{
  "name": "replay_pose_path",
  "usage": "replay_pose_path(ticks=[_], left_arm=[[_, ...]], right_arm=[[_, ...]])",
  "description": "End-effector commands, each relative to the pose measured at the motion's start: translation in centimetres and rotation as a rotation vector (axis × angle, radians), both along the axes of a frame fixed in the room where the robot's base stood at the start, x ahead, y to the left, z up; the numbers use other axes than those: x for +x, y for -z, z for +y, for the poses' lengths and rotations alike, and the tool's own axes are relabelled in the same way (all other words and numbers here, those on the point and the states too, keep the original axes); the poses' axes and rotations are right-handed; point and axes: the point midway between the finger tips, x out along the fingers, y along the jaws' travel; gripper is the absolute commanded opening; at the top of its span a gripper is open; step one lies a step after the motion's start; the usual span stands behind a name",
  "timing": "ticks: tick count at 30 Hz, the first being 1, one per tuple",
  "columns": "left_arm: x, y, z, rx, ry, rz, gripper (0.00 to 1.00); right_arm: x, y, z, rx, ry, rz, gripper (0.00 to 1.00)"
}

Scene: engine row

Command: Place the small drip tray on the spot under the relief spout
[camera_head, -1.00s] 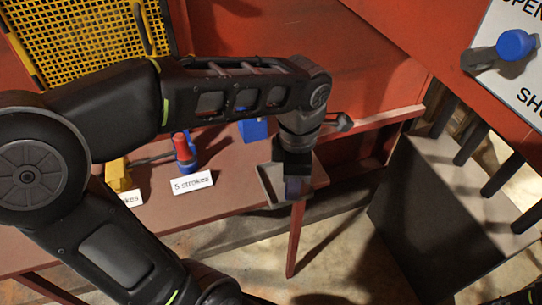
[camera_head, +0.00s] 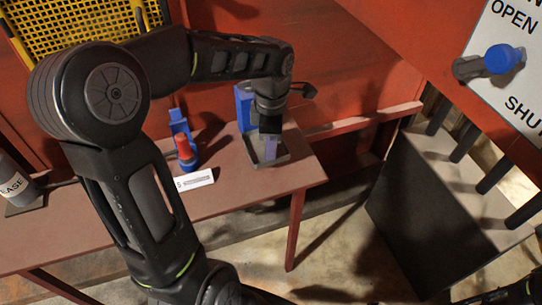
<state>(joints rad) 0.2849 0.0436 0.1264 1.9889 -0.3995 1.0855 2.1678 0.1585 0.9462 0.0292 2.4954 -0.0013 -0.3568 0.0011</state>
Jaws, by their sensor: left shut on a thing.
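The small drip tray (camera_head: 256,157) is a dark grey, shallow, square tray at the right end of the brown table. My left gripper (camera_head: 271,147) points down at it and is shut on it, with the fingertips inside the tray's outline. I cannot tell whether the tray touches the table top or hangs just above it. A blue upright part (camera_head: 243,103) stands right behind the tray, partly hidden by my left wrist. I cannot make out the relief spout or the marked spot.
The brown table (camera_head: 225,190) holds a red-and-blue fitting (camera_head: 185,153), a white card (camera_head: 195,180) and a grease container (camera_head: 14,185). A blue-handled lever (camera_head: 500,60) sits on an OPEN/SHUT plate at upper right. A dark box (camera_head: 430,205) stands right of the table.

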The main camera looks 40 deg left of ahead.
Motion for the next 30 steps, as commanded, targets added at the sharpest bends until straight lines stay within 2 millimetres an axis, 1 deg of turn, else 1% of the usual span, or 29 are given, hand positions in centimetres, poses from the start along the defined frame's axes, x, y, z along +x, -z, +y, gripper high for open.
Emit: replay_pose_path(ticks=[2, 4, 10, 13, 20, 25, 26, 30], left_arm=[[0.0, 0.4, 0.0, 0.0, 0.0, 0.001, 0.0], [-0.1, 1.2, 0.0, 0.0, 0.0, 0.004, 0.0], [-0.1, 4.3, 0.0, -0.001, 0.0, 0.003, 0.0], [0.2, 4.8, 0.3, -0.001, -0.001, 0.002, 0.0], [0.2, 4.9, 0.3, -0.001, 0.0, -0.001, 0.0], [0.2, 5.4, 0.3, -0.001, 0.0, -0.001, 0.0], [0.2, 5.3, 0.3, -0.001, 0.0, -0.001, 0.24], [0.2, 5.2, 0.3, -0.001, 0.0, -0.001, 0.35]], right_arm=[[0.0, -0.1, 0.0, 0.0, 0.0, 0.0, 0.36], [0.0, -0.1, 0.0, 0.0, 0.0, 0.0, 0.36], [0.0, -0.5, 0.0, 0.0, 0.0, 0.0, 0.36], [0.0, -1.0, 0.0, 0.0, 0.0, 0.0, 0.36], [0.0, -0.8, 0.0, 0.0, 0.0, 0.001, 0.36], [0.0, -0.2, 0.0, 0.0, 0.0, 0.0, 0.36], [0.0, -0.4, 0.0, 0.0, 0.0, 0.001, 0.36], [0.0, -0.4, 0.0, 0.0, 0.0, 0.0, 0.36]])
